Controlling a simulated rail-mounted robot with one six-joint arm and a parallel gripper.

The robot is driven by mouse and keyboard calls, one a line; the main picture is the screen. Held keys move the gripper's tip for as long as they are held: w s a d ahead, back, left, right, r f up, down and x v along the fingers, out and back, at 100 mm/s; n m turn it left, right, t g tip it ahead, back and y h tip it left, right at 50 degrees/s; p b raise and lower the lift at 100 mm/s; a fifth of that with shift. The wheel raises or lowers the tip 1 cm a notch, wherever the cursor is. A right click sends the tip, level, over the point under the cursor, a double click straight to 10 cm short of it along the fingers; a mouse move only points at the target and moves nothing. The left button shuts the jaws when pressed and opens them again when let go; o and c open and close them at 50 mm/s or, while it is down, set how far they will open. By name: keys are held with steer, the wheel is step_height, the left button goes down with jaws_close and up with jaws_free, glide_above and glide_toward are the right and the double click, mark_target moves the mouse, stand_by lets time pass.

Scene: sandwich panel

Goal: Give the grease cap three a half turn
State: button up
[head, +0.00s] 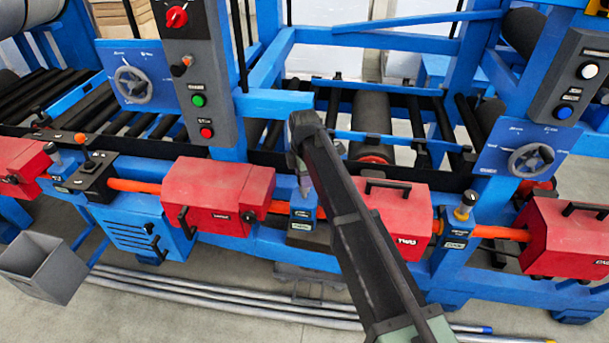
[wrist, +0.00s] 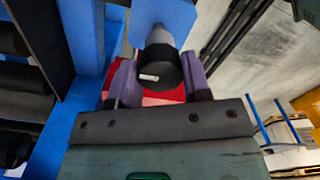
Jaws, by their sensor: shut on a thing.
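My gripper (head: 302,183) points down at a blue bearing block (head: 302,212) between two red covers, in the middle of the head view. The wrist view shows my purple fingers (wrist: 158,84) on both sides of a dark round cap (wrist: 160,66) with a small white mark on its face. The fingers are shut on this cap. It sits on a grey neck in front of the blue block (wrist: 165,15).
Red covers stand left (head: 218,195) and right (head: 397,215) of the block. An orange shaft (head: 137,187) runs along the row. Handwheels (head: 133,84) and a button panel (head: 198,95) are behind. A grey bin (head: 42,267) is at left.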

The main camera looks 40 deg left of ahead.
steer(key=shift+m, duration=0.3)
